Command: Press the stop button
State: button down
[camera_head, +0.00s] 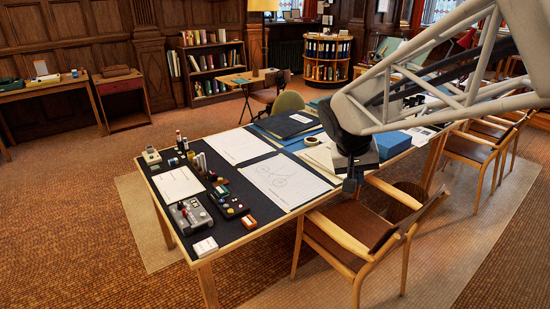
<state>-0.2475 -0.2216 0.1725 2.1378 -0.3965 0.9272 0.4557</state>
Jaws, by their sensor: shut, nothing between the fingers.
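A grey control box (190,215) with small knobs lies at the near left of the table. Beside it on the right is a black control box (229,204) with several small coloured buttons. Both are too small in view to tell which button is the stop button. My gripper (350,187) points down at the table's right front edge, near a wooden chair. It is shut and empty, well to the right of both boxes and apart from them.
Drawing sheets (286,181) lie flat between my gripper and the boxes. A wooden armchair (350,240) stands close below my gripper.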

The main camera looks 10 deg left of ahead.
jog(key=w+a+f+t+h, duration=0.1)
jog(key=w+a+f, duration=0.3)
jog(key=w+a, duration=0.7)
jog(key=n+t+h, duration=0.1)
jog(key=n+t, duration=0.1)
jog(key=t, duration=0.2)
send_over(225, 205)
notch_tip(225, 205, down, 21)
jog(key=shift+f, duration=0.15)
jog(key=shift+f, duration=0.1)
jog(key=shift+f, duration=4.35)
